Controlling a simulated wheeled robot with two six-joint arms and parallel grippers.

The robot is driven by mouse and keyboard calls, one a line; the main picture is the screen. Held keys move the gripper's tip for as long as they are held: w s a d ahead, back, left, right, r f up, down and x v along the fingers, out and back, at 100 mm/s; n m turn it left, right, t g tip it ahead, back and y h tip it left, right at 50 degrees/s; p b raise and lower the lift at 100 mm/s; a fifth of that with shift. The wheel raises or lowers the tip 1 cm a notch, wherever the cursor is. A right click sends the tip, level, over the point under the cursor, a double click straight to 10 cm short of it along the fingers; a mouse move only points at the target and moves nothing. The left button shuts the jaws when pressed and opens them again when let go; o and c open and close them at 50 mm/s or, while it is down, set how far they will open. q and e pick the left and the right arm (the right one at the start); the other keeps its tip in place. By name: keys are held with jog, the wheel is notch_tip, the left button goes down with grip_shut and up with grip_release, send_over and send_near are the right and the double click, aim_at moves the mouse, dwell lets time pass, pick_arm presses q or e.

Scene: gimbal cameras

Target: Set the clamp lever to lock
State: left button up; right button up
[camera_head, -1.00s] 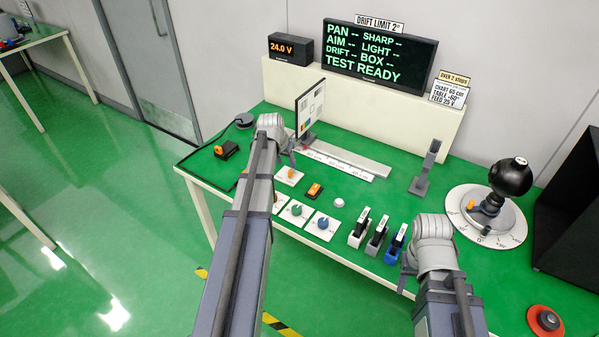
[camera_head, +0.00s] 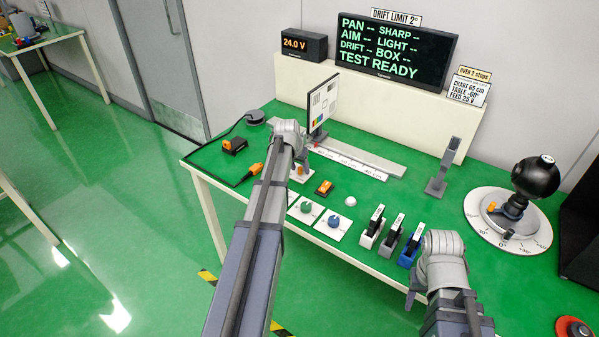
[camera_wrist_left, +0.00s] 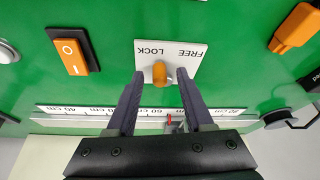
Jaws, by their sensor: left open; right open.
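The clamp lever is an orange knob (camera_wrist_left: 159,73) on a white plate (camera_wrist_left: 190,58) marked FREE and LOCK, upside down in the left wrist view. The knob stands left of the plate's middle, nearer the LOCK word; its exact setting is unclear. My left gripper (camera_wrist_left: 161,76) is open, with one finger on each side of the knob and nothing clearly gripped. In the head view the plate (camera_head: 297,178) is partly hidden by my left arm, and the left gripper (camera_head: 307,160) is over it. My right gripper (camera_head: 410,298) is open near the table's front edge, mostly hidden by its wrist.
An orange rocker switch (camera_wrist_left: 72,56) lies beside the plate. The ruled rail (camera_head: 365,160) with the chart (camera_head: 323,102) is behind. Dials (camera_head: 333,220), cartridges (camera_head: 391,235) and a ball camera on a round base (camera_head: 518,243) stand rightward. An orange cable plug (camera_head: 253,170) lies left.

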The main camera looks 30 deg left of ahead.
pick_arm(q)
grip_shut()
dwell(0.4)
